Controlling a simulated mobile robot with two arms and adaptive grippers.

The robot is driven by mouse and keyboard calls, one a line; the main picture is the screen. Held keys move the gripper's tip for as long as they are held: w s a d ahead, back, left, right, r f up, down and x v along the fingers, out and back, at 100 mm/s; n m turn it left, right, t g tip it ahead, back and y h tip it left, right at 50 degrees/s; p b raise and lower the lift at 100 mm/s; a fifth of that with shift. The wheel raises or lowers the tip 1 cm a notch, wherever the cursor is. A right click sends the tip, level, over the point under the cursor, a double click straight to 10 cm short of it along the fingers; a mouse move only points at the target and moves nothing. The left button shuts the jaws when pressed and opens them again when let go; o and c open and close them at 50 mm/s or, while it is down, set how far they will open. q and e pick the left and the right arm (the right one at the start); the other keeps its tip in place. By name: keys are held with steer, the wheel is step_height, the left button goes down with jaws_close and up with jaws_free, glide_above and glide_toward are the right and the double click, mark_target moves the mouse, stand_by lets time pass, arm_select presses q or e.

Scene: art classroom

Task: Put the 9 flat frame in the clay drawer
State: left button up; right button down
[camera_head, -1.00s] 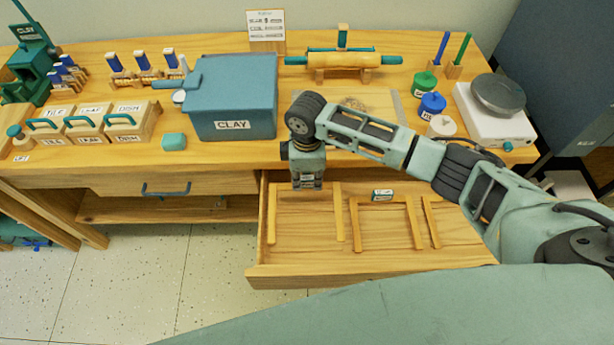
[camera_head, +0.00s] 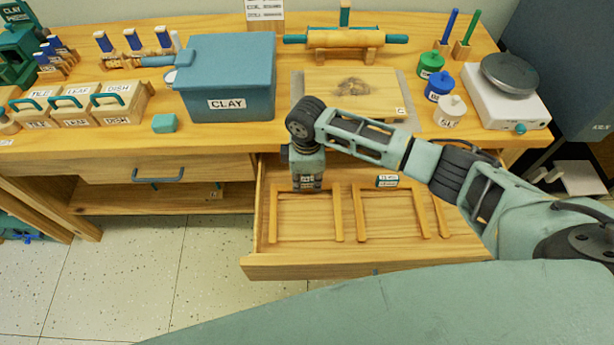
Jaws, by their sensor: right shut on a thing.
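The right gripper (camera_head: 307,186) points straight down inside the open drawer and is shut on the back bar of a flat wooden frame (camera_head: 338,215). This frame is a light U shape at the left of the drawer. Its two legs point toward the drawer front, and the gripper covers part of its back bar. Its number cannot be read. The frame appears to lie at or very near the drawer floor. The clay drawer (camera_head: 300,266) is pulled out under the table, right of a shut drawer. My left gripper is not in view.
A second wooden frame (camera_head: 361,215) with a small label (camera_head: 387,181) lies right of the held one, with another wooden piece (camera_head: 441,217) beyond. A blue CLAY box (camera_head: 230,75), a board (camera_head: 350,85) and a rolling pin (camera_head: 345,39) stand on the table above.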

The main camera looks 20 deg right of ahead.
stand_by(0.4)
steer(key=c, duration=1.6)
jaws_free()
steer(key=shift+c, duration=0.2)
step_height(320, 180, up, 8)
steer(key=p, duration=0.9)
